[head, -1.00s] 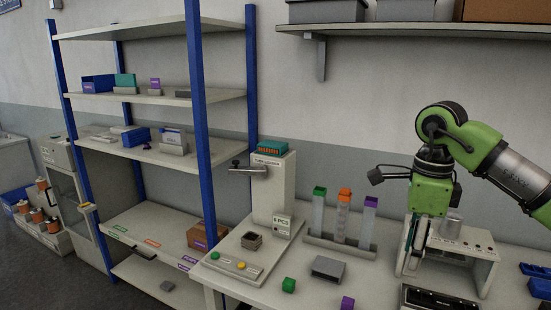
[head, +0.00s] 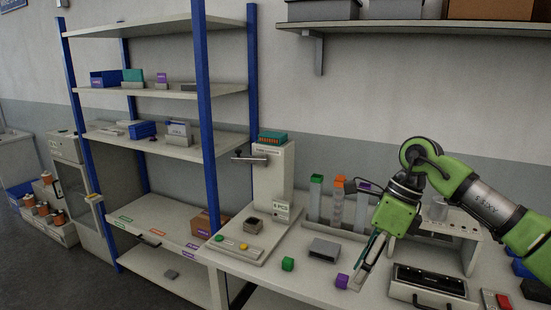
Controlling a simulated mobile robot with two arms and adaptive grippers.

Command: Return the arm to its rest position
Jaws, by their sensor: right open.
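My right gripper (head: 371,262) is in the head view at the right, on a green arm. It points down over the white workbench (head: 299,284), with its fingers just right of a purple block (head: 342,281). The fingers are open and appear empty; whether they touch the block or the bench is hard to tell. My left gripper is not in view.
A green block (head: 288,264) and a grey tray (head: 324,249) lie left of the gripper. Tubes with a green cap (head: 316,180) and an orange cap (head: 339,183) stand behind. A press-like machine (head: 271,185) and blue-posted shelves (head: 208,130) are further left.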

